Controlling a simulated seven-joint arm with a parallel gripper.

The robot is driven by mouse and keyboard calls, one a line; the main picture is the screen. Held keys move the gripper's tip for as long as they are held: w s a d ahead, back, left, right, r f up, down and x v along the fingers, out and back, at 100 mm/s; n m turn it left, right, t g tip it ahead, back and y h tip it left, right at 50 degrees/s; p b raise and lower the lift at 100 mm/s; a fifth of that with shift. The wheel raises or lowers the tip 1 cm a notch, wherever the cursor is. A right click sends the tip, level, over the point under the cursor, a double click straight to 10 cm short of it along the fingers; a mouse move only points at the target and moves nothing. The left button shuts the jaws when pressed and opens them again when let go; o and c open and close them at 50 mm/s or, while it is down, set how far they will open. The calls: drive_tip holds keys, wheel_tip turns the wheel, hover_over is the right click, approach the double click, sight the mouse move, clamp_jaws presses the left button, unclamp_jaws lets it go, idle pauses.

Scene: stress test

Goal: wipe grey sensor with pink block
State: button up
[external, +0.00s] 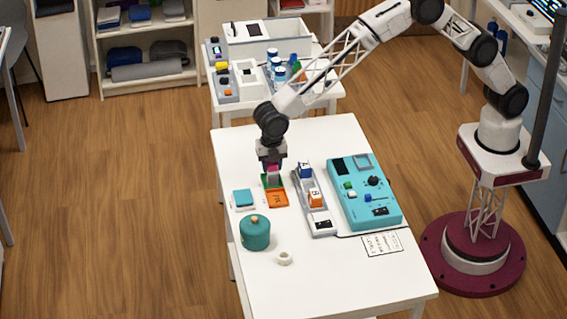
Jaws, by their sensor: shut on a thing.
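My gripper (271,174) points down over the left part of the white table, shut on a small pink block (272,168). The fingers hide part of the block. It is just above or inside a green-edged piece (264,182) beside an orange tray (277,198); I cannot tell whether it touches. I cannot pick out the grey sensor with certainty. A teal panel (380,212) to the right carries a dark screen, a greyish square (363,161), a black knob and small coloured parts.
The table's near end is clear.

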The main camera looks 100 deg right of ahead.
sight(274, 170)
drive_tip(key=shift+a+r, duration=0.1)
drive_tip(key=shift+a, duration=1.6)
drive_tip(key=shift+d+f, duration=0.2)
drive_tip(key=shift+d, duration=1.4)
drive_tip(key=shift+d+r, duration=0.1)
drive_tip(key=shift+d, duration=1.35)
drive_tip(key=shift+d+r, duration=0.25)
drive_tip(key=shift+r, duration=0.05)
wheel_tip(274, 170, up, 8)
drive_tip(key=shift+f, duration=0.25)
drive_tip(key=shift+w, duration=0.1)
